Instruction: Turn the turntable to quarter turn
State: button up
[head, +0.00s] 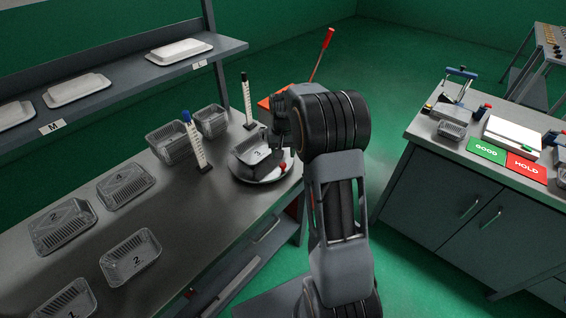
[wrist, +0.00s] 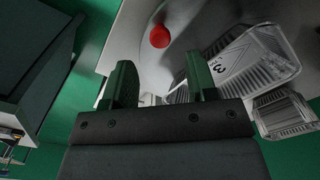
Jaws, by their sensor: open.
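The round grey turntable (head: 240,176) stands at the right end of the long bench, and its plate also shows in the wrist view (wrist: 186,16). A clear foil-style tray marked 3 (head: 247,144) sits on it; the tray also shows in the wrist view (wrist: 270,48). A red knob (wrist: 159,36) stands on the plate near its rim. It also shows in the head view (head: 282,167). My gripper (wrist: 160,78) is open and empty, its two dark green fingers spread. The knob lies ahead, roughly between the finger lines, and looks apart from both. My arm hides part of the turntable in the head view.
A gauge post with a blue top (head: 194,142) and a darker-topped post (head: 247,100) stand close to the turntable. Several clear trays (head: 131,257) lie along the bench. A shelf (head: 110,85) holds white lids. A second bench (head: 420,131) stands at right.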

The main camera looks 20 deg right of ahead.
aim_at(283, 164)
jog(key=shift+f, duration=2.75)
grip_shut()
